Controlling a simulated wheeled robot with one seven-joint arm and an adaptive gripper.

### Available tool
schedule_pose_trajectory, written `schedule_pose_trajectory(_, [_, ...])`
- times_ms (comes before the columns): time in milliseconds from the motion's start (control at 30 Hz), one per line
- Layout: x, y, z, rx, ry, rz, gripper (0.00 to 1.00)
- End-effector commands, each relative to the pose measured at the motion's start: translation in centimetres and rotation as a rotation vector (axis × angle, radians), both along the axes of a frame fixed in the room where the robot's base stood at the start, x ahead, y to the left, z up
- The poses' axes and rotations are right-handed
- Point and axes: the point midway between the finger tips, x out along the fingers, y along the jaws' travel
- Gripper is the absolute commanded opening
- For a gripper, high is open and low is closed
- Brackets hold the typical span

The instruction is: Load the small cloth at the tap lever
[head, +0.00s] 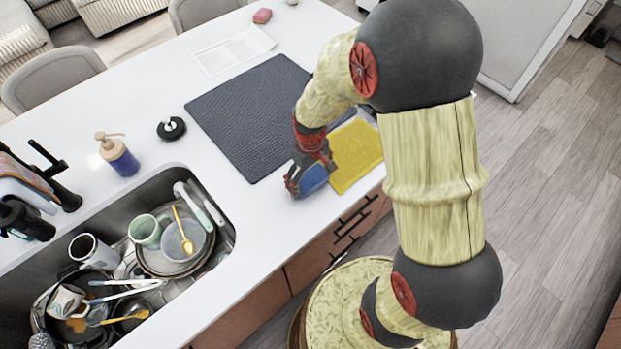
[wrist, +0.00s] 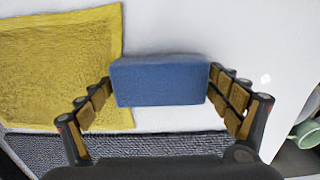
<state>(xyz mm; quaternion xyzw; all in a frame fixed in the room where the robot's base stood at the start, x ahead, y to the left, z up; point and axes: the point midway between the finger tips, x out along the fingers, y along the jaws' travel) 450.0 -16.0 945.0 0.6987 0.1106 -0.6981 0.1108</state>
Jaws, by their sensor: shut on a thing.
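My gripper (head: 308,178) is low over the white counter's near edge, shut on a blue block (head: 316,178) that looks like a sponge. In the wrist view the block (wrist: 160,82) sits between both fingers of my gripper (wrist: 160,90). A yellow cloth (head: 356,156) lies flat on the counter, just right of my gripper; it also shows at the left of the wrist view (wrist: 65,70). The black tap (head: 62,195), with its lever (head: 45,152), stands behind the sink at the far left. Folded multicoloured cloth (head: 22,178) is beside it.
The sink (head: 225,230) holds dishes, mugs, a pan and utensils. A dark mat (head: 250,115) lies behind my gripper. A soap bottle (head: 118,155) and a round black item (head: 171,129) stand behind the sink. Paper (head: 232,50) and a pink sponge (head: 262,16) lie farther back.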

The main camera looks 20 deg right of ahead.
Motion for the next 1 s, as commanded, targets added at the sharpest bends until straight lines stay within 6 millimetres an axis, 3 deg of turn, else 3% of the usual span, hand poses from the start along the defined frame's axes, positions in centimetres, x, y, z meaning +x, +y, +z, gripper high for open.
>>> schedule_pose_trajectory(233, [-0.1,0.0,-0.4,0.000,0.002,0.000,0.63])
schedule_pose_trajectory(267, [-0.1,0.0,-0.4,0.000,0.002,0.000,0.91])
schedule_pose_trajectory(400, [-0.1,0.0,-0.3,0.000,0.002,0.000,0.99])
schedule_pose_trajectory(767, [-0.1,0.0,-0.2,0.000,0.001,0.000,1.00])
schedule_pose_trajectory(1000, [0.1,0.0,2.4,0.000,-0.002,0.000,1.00])
